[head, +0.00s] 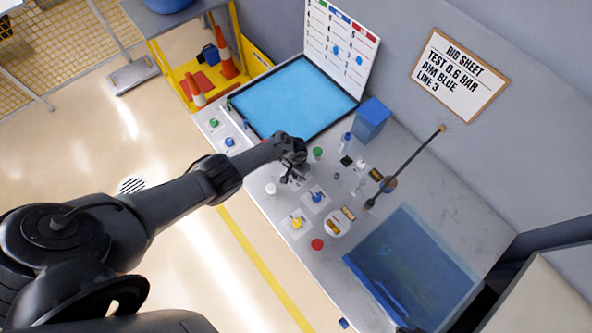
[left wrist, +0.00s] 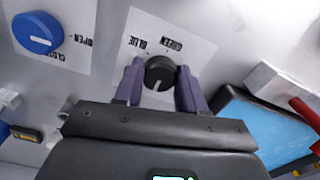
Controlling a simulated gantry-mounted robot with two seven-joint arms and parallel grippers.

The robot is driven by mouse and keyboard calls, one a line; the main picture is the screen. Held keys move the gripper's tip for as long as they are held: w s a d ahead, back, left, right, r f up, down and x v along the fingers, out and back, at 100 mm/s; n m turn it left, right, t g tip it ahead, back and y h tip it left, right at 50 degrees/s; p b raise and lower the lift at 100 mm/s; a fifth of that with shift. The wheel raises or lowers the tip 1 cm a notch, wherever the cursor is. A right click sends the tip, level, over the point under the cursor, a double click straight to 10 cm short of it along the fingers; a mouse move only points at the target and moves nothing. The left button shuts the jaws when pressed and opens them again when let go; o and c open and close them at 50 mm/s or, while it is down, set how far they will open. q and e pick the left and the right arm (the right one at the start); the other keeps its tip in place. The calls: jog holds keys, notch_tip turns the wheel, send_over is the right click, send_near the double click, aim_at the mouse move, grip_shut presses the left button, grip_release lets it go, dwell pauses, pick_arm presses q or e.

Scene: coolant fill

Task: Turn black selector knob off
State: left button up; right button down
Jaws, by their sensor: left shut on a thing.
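The black selector knob (left wrist: 160,72) sits on a white plate (left wrist: 180,25) in the left wrist view. Upside-down labels reading BLUE and GREEN are above it in that picture. A white pointer line on the knob points toward the bottom of the picture, slightly left. My left gripper (left wrist: 160,80) has one purple finger on each side of the knob and is shut on it. In the head view my left gripper (head: 290,175) is down at the panel and hides most of the knob. My right gripper is not in view.
A blue knob (left wrist: 37,33) with OPEN and CLOSE marks sits beside the black one. A yellow knob (head: 297,222), a red button (head: 317,244) and a white knob (head: 270,188) are nearby.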

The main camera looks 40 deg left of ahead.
pick_arm(q)
jog(key=o, duration=1.1)
jog(key=shift+c, duration=0.2)
notch_tip(320, 180, up, 5)
jog(key=p, duration=0.3)
jog(key=shift+r, duration=2.9)
jog(key=shift+d, duration=0.1)
